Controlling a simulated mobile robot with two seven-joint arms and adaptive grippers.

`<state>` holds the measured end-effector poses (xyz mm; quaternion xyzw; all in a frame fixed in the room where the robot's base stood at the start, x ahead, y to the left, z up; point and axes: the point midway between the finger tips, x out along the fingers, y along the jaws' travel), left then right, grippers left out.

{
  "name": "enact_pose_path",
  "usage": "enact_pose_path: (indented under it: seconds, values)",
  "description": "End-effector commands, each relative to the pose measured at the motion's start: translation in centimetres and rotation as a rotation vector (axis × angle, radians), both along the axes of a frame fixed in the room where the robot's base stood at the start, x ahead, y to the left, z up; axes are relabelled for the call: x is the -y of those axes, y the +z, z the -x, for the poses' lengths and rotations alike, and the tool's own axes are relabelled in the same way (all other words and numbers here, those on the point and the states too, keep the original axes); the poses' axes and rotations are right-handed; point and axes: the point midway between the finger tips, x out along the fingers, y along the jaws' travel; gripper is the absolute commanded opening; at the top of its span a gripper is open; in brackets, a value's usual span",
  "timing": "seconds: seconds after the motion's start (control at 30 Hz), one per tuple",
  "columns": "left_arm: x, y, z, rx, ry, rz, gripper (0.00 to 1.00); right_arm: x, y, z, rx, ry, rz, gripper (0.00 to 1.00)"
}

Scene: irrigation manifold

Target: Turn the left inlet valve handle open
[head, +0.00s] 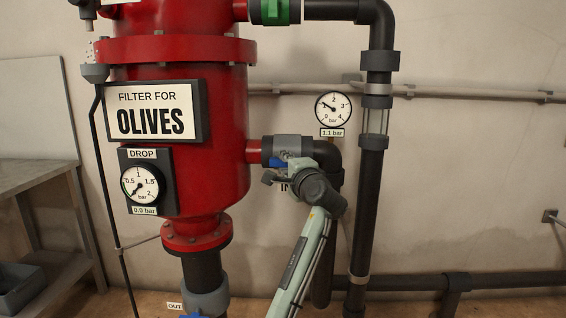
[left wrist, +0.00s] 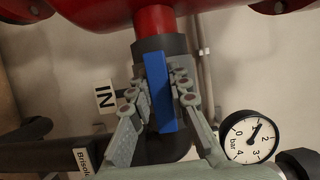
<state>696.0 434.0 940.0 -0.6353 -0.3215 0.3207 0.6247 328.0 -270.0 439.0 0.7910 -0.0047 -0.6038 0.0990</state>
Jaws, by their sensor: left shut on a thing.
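The blue inlet valve handle (head: 278,162) is on the grey valve body (head: 293,147) on the pipe from the red filter's right side. In the left wrist view the handle (left wrist: 160,92) is a long blue bar, running roughly in line with the pipe. My left gripper (head: 274,172) is shut on this handle. Its fingers (left wrist: 160,93) lie on both sides of the bar in the left wrist view. The gripper and wrist hide part of the handle and most of the IN label in the head view; the IN label (left wrist: 107,97) is clear in the wrist view. My right gripper is in neither view.
The red filter tank (head: 215,110) stands left of the valve. A black elbow (head: 328,155) and vertical pipe (head: 370,180) are close on the right. A pressure gauge (head: 333,109) labelled 1.1 bar is above. The drop gauge (head: 140,186) is labelled 0.0 bar.

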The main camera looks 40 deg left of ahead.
Motion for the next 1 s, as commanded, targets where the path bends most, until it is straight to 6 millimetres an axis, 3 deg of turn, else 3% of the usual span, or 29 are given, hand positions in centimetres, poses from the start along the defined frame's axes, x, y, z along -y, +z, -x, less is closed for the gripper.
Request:
enact_pose_path:
  seconds: [0.2, 0.23, 0.4, 0.77, 1.0]
  values:
    - [0.0, -0.2, 0.0, -0.002, 0.001, 0.004, 0.00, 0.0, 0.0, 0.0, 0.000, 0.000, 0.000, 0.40]
    - [0.0, -0.2, 0.0, -0.002, 0.001, 0.004, 0.19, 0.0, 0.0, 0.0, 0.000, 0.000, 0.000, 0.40]
    - [0.0, -0.1, 0.0, 0.000, 0.001, 0.002, 0.39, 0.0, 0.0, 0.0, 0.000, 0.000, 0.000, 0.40]
    - [0.4, -0.1, 0.3, -0.001, -0.001, 0.001, 0.39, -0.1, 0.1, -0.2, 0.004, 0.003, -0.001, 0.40]
    - [3.9, -0.1, 2.7, 0.000, -0.004, 0.003, 0.39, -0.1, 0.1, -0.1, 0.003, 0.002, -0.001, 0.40]
